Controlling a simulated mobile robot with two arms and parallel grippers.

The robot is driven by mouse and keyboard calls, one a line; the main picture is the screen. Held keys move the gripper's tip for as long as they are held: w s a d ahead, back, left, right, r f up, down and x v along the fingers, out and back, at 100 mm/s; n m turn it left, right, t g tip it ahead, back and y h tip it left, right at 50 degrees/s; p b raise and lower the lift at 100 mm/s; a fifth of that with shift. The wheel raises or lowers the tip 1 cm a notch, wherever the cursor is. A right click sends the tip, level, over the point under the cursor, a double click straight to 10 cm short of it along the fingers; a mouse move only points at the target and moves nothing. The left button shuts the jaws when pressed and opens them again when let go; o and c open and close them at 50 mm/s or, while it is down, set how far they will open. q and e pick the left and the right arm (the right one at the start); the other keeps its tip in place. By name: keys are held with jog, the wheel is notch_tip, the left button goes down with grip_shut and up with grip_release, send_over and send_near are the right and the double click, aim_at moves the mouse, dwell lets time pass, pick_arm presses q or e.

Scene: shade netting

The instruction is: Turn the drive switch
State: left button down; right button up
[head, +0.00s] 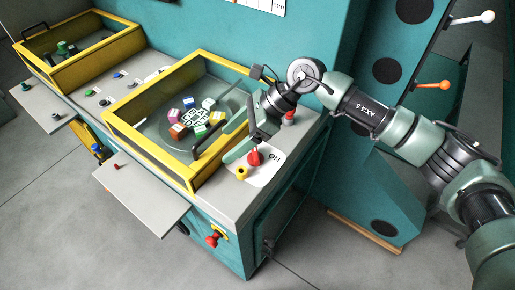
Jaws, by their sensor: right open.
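A red switch knob (254,158) stands on a white plate (268,172) marked ON, at the front right corner of the machine top; I take it for the drive switch. A yellow knob (242,173) is beside it on the same plate. My right gripper (230,140) is open, with its two green fingers spread. It hangs just above and behind the red knob, by the yellow frame. One finger overlaps the view close to the knob, and I cannot tell whether they touch. My left gripper is not in view.
A yellow-framed bin (148,143) with coloured cubes (188,102) lies left of my gripper. Another red knob (289,117) stands behind the plate. A red-and-yellow stop button (214,237) is on the front. A grey shelf (140,196) juts out. The floor in front is clear.

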aim_at(256, 152)
jog(key=w+d+f+n+h, duration=0.1)
jog(key=w+d+h, duration=0.3)
jog(key=d, duration=0.5)
jog(key=shift+t, duration=0.4)
jog(key=p+x, duration=0.1)
jog(key=x, duration=0.1)
jog(key=p+x, duration=0.1)
jog(key=x, duration=0.1)
jog(key=p+x, duration=0.1)
jog(key=x, duration=0.2)
jog(key=shift+s+a, duration=0.2)
jog(key=shift+s, duration=0.05)
jog(key=shift+a+f, duration=0.15)
jog(key=shift+f, duration=0.35)
jog(key=c, duration=1.4)
